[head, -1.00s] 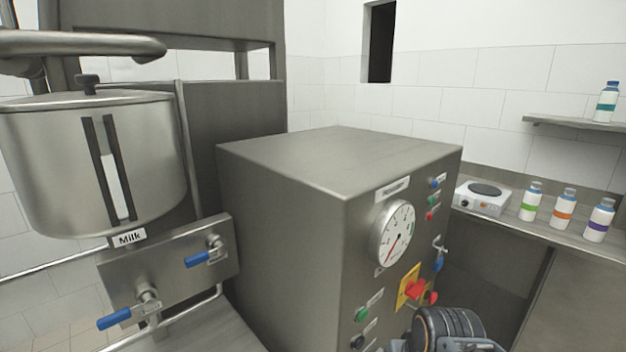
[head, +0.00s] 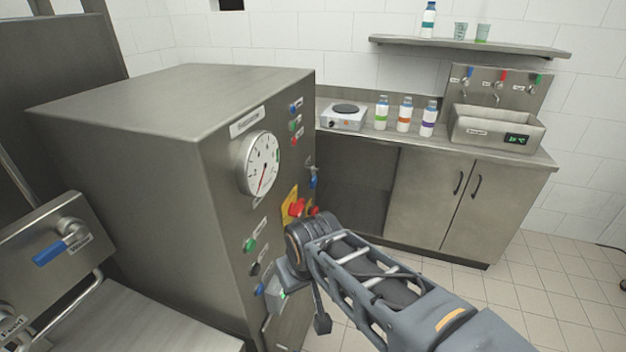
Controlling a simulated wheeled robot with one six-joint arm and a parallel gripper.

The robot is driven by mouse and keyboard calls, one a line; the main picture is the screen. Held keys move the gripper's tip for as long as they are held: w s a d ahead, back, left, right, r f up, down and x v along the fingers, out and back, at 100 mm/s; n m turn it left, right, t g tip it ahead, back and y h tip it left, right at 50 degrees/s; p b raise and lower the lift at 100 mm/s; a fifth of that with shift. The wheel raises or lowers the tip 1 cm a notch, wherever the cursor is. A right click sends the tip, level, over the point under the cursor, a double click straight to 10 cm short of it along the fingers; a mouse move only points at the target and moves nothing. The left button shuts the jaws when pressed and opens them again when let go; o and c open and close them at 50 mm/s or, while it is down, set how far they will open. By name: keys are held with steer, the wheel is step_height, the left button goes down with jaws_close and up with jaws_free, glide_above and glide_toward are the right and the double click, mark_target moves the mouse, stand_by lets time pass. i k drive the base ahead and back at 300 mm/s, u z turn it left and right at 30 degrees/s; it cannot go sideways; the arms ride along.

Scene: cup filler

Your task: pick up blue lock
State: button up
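A small blue item with a metal loop above it, which looks like the blue lock (head: 313,179), hangs on the right-hand face of the steel control cabinet (head: 150,120). It is above and right of a red knob (head: 296,208) on a yellow plate. My arm reaches in from the lower right. My gripper (head: 300,294) is at the arm's far end, low by the cabinet face and below the lock, apart from it. Its fingers are partly hidden by the arm and hard to make out, so I cannot tell whether they are open.
The cabinet face carries a gauge (head: 262,163) and several coloured buttons. A counter behind holds a hot plate (head: 344,117), bottles (head: 404,114) and a sink basin (head: 497,130). A steel tank panel with a blue-handled valve (head: 62,243) stands left. Open floor (head: 530,285) lies right.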

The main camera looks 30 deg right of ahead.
mark_target(313, 180)
steer(key=u, duration=3.75)
steer(key=k, duration=2.05)
steer(key=z, duration=0.55)
